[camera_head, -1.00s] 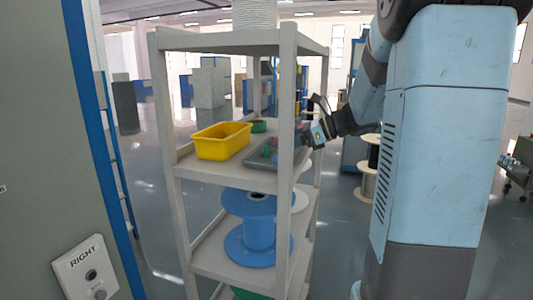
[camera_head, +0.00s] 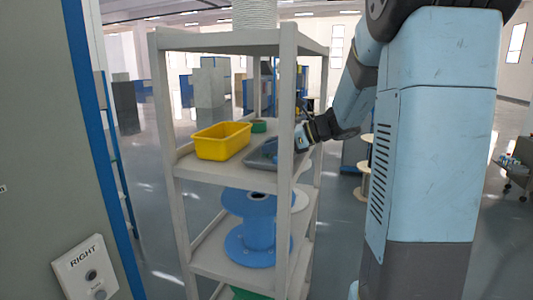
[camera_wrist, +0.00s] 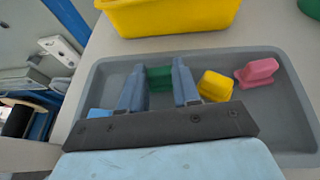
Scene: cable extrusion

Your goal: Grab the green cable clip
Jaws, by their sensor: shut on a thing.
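The green cable clip (camera_wrist: 159,77) lies in the grey tray (camera_wrist: 262,110), between the two fingers of my gripper (camera_wrist: 159,80) in the wrist view. My gripper is shut on it, a finger on each side. Part of the clip is hidden behind the fingers. In the head view my gripper (camera_head: 300,140) reaches into the shelf at the grey tray (camera_head: 258,160); a shelf post partly hides the tray, and the clip cannot be made out there.
A yellow clip (camera_wrist: 215,86) sits just right of the fingers, and a pink clip (camera_wrist: 257,72) farther right. A blue piece (camera_wrist: 100,113) is at the left. A yellow bin (camera_wrist: 170,15) stands behind the tray. Shelf posts (camera_head: 287,120) stand close to my arm.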

